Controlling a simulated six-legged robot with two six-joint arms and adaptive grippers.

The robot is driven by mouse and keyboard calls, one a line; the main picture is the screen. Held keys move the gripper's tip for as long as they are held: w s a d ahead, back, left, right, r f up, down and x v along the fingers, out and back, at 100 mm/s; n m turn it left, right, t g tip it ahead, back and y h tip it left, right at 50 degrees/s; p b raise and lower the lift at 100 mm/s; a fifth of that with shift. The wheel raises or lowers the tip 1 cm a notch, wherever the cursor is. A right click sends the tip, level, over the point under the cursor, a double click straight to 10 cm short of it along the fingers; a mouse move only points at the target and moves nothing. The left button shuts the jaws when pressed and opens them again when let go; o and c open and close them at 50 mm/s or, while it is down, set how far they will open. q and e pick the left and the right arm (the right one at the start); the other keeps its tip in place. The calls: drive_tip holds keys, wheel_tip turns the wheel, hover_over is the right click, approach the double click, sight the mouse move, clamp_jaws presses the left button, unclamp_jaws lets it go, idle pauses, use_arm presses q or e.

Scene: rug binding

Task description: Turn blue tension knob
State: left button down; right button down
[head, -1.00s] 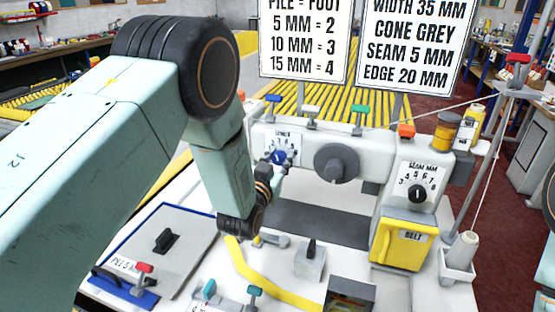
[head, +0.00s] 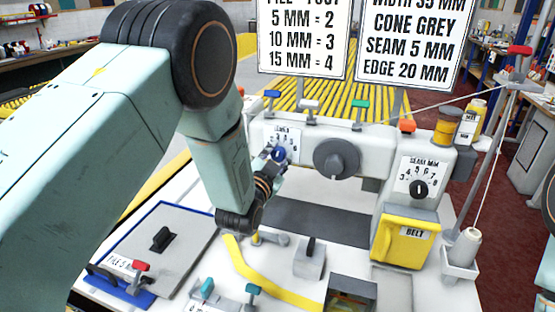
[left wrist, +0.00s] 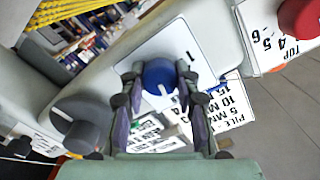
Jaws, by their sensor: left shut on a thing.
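The blue tension knob (head: 278,154) sits on a white numbered dial plate (head: 290,135) on the left part of the machine's front. In the left wrist view the blue knob (left wrist: 160,76) lies between the two fingertips of my left gripper (left wrist: 159,80), in front of the dial plate (left wrist: 185,60). My left gripper (head: 272,162) is shut on the knob, with its fingers on either side. The dial's pointer and most of its numbers are hidden or too small to read. My right gripper is not in view.
A large dark grey handwheel (head: 336,160) is right of the knob. A seam dial (head: 420,188) and yellow belt cover (head: 405,243) are further right. Signs (head: 305,38) stand behind. A pad with a black handle (head: 162,238) and a yellow strip (head: 262,285) lie on the table in front.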

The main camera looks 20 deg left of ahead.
use_arm(q)
drive_tip(key=m+b, duration=0.2)
drive_tip(key=m, duration=0.4)
idle(0.6)
drive_tip(key=c, duration=1)
unclamp_jaws()
drive_tip(key=shift+d, duration=0.1)
drive_tip(key=shift+o, duration=0.2)
drive_tip(key=shift+s, duration=0.1)
drive_tip(key=s, duration=1.2)
drive_tip(key=shift+a, duration=0.25)
drive_tip(key=shift+f, duration=0.1)
